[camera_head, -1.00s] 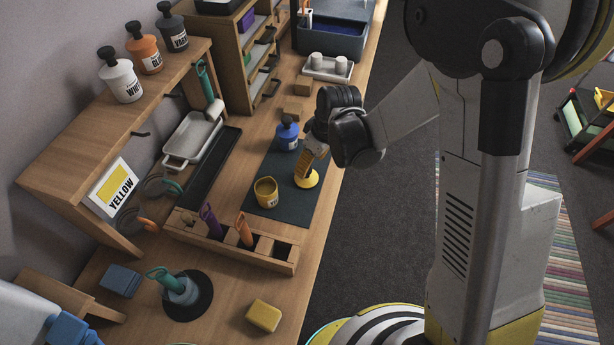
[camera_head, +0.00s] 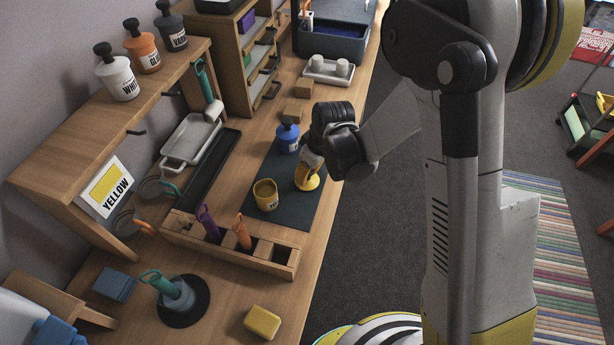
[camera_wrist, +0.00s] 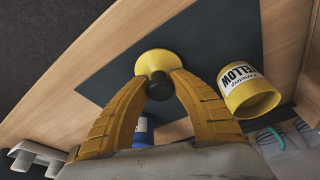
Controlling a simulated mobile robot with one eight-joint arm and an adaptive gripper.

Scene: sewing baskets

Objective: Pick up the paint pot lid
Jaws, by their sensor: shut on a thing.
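The yellow paint pot lid (camera_head: 312,182) with a dark knob is on the dark mat (camera_head: 288,207), and it shows in the wrist view (camera_wrist: 157,66). My gripper (camera_head: 306,170) has its yellow fingers (camera_wrist: 158,85) on both sides of the knob, shut on it. I cannot tell whether the lid touches the mat. The open yellow paint pot (camera_head: 266,196) stands on the mat to the left of the lid. In the wrist view the pot (camera_wrist: 248,92) is to the right of the lid, its label reading YELLOW.
A blue paint pot (camera_head: 287,138) stands behind the lid on the mat. A wooden tool holder (camera_head: 262,251) runs along the front left. A yellow sponge-like block (camera_head: 262,322) and a dark round pad (camera_head: 203,306) lie nearer. The table's right edge is close to the lid.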

